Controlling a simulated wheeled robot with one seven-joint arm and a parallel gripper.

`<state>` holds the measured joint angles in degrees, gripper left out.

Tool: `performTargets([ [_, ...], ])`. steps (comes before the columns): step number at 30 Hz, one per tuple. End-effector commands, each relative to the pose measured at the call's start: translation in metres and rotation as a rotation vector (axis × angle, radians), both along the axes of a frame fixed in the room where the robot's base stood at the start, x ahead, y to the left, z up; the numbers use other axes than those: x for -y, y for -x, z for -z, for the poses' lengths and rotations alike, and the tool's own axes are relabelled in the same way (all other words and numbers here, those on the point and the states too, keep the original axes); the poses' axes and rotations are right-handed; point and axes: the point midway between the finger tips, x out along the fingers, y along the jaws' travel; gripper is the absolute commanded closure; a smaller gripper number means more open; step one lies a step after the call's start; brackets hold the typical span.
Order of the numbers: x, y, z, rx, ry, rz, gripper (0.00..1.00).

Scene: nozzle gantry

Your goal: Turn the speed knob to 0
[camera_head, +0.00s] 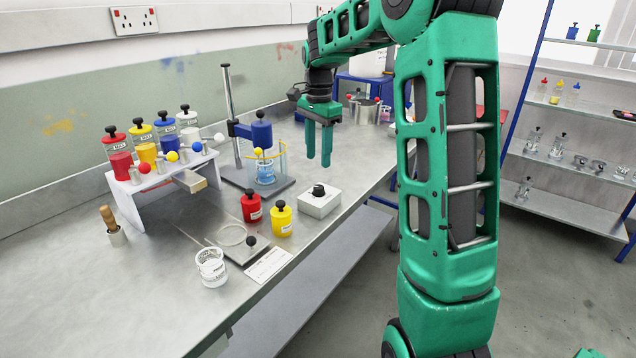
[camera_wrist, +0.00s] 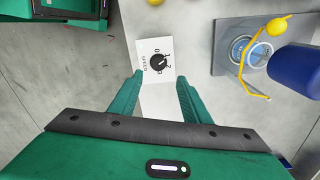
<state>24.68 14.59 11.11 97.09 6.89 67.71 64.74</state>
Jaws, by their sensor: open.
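The speed knob (camera_head: 318,190) is a black knob on top of a small white box (camera_head: 317,205) near the front edge of the bench. In the wrist view the black knob (camera_wrist: 158,63) sits on a white face marked SPEED, with the numbers 0, 1 and 2 around it. I cannot tell surely which number it points at. My gripper (camera_head: 319,162) is green, points down and is open and empty above the box. In the wrist view my gripper (camera_wrist: 160,77) has its fingertips apart, just short of the knob in the picture, not touching it.
A stirrer stand (camera_head: 232,130) with a blue container and a beaker (camera_head: 265,172) is behind and left of the box. Red (camera_head: 251,208) and yellow (camera_head: 281,221) jars stand close left. A white rack (camera_head: 135,205) holds several coloured jars. A shelf unit (camera_head: 570,200) stands at right.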

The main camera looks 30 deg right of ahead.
Motion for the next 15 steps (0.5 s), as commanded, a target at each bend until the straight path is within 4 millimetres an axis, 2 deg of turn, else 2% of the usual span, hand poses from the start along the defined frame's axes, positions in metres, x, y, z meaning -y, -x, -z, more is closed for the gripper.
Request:
performTargets([
  [9,0.001,0.002,0.056,-0.003,-0.001,0.000,0.57],
  [15,0.001,0.002,0.082,-0.002,-0.001,-0.001,0.57],
])
